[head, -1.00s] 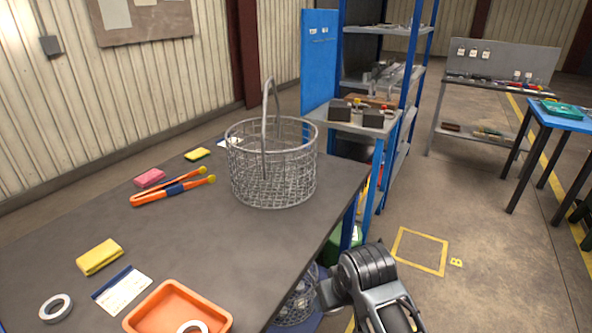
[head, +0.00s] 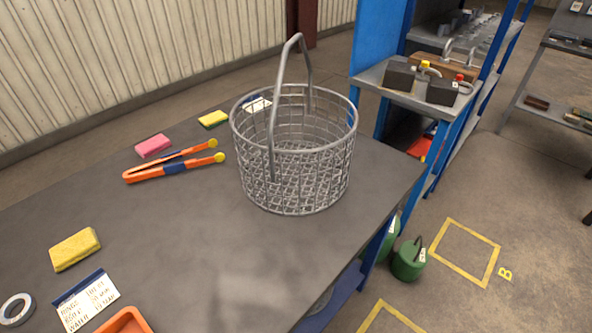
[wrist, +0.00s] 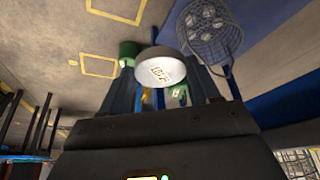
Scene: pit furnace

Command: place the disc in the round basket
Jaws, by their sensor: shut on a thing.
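The round basket (head: 293,175) is a grey wire-mesh basket with a tall upright hoop handle. It stands upright on the dark worktable in the head view and looks empty. The disc (wrist: 161,68) is pale grey with dark, unreadable lettering on its face. In the wrist view my gripper (wrist: 161,76) is shut on it, a finger on each side. My gripper is out of the head view, so its distance to the basket cannot be told there. A mesh basket (wrist: 298,163) is partly visible at the wrist view's lower right corner; I cannot tell which it is.
Orange tongs (head: 172,168), a pink sponge (head: 153,146), yellow sponges (head: 75,249), a tape ring (head: 15,309), a card (head: 86,301) and an orange tray (head: 124,322) lie on the table (head: 205,250). Another wire basket (wrist: 209,32) holds several round pieces. A blue shelf (head: 420,80) stands behind.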

